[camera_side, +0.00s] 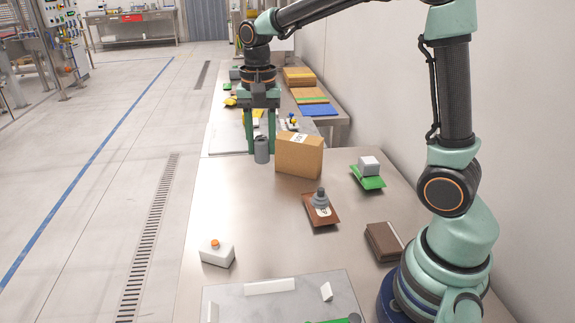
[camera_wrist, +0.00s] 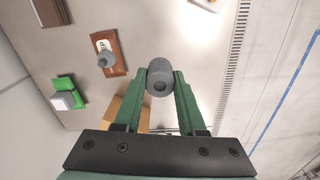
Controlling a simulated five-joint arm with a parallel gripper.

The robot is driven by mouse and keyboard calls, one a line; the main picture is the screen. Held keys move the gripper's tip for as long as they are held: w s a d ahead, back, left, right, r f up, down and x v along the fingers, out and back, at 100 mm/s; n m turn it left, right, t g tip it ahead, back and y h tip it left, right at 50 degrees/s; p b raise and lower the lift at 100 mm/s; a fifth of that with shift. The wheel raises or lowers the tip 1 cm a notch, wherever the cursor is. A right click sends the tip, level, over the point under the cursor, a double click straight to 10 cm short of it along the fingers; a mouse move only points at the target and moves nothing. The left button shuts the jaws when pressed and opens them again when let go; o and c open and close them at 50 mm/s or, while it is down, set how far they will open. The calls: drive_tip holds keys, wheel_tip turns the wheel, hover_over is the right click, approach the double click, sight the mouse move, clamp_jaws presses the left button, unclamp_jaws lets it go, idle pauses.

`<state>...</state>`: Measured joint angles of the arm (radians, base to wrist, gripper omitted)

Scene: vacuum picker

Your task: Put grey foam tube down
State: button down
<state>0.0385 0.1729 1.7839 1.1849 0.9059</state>
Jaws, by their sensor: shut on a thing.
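My gripper (camera_side: 260,149) has long green fingers pointing down and is shut on the grey foam tube (camera_side: 262,153). In the side view the tube is upright, just left of the cardboard box (camera_side: 299,158). In the wrist view the tube (camera_wrist: 160,77) sits between the two fingertips (camera_wrist: 161,88), its end hole showing. I cannot tell whether the tube's lower end touches the steel table (camera_side: 250,210) or hangs above it.
A brown board (camera_side: 329,217) with a grey suction cup (camera_side: 320,199) lies mid-table. Table between button box and tube is clear.

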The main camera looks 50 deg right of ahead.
drive_tip(key=s+a+f+n, duration=0.1)
drive_tip(key=s+f+n, duration=0.1)
drive_tip(key=s+n, duration=0.4)
drive_tip(key=shift+s+a+f+n, duration=0.25)
drive_tip(key=shift+n, duration=2.15)
wheel_tip(320, 180, up, 3)
drive_tip(key=m, duration=1.6)
hover_over(259, 218)
drive_tip(key=shift+r, duration=0.2)
drive_tip(key=shift+f, duration=0.1)
wheel_tip(259, 218, down, 19)
drive_tip(key=shift+f, duration=0.2)
drive_tip(key=shift+f, duration=0.25)
